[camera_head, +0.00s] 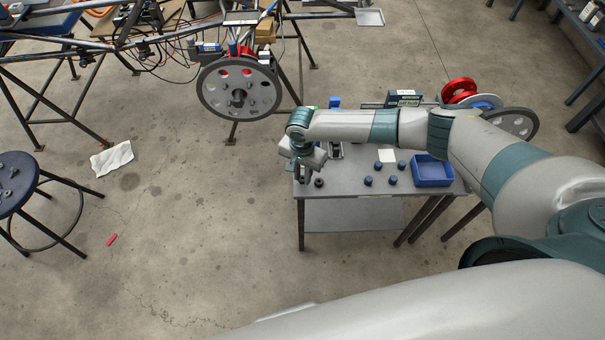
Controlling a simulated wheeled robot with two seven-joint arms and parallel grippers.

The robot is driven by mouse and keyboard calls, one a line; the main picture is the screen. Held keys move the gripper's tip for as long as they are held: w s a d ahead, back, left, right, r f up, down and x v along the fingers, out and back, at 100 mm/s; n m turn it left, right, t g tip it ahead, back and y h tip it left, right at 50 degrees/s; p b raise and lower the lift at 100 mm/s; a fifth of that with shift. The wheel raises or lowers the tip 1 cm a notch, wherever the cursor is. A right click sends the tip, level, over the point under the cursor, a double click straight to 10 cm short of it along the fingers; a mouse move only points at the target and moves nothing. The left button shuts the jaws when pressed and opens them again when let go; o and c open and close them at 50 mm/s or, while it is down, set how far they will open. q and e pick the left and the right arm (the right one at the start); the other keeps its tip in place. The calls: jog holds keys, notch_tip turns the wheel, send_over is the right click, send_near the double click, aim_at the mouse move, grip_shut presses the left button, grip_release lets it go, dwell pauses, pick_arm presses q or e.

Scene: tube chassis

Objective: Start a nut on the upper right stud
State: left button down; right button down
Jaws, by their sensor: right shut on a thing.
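A dark grey wheel disc (239,87) hangs on the tube chassis at the upper middle, with a hub and several small studs on its face. The studs are too small to tell apart clearly. My right gripper (301,178) is at the left end of the grey worktable (345,187), well below and to the right of the wheel disc. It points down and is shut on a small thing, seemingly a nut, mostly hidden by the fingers. A dark ring-shaped piece (319,183) lies on the table just right of it. My left gripper is not in view.
Several dark blue cylinders (368,181) and a blue bin (432,171) stand on the table. Red and grey wheels (459,90) are behind it. A dark stool (14,183) is at the left. A white cloth (111,158) lies on the floor, which is otherwise largely clear.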

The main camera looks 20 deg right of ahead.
dwell(0.3)
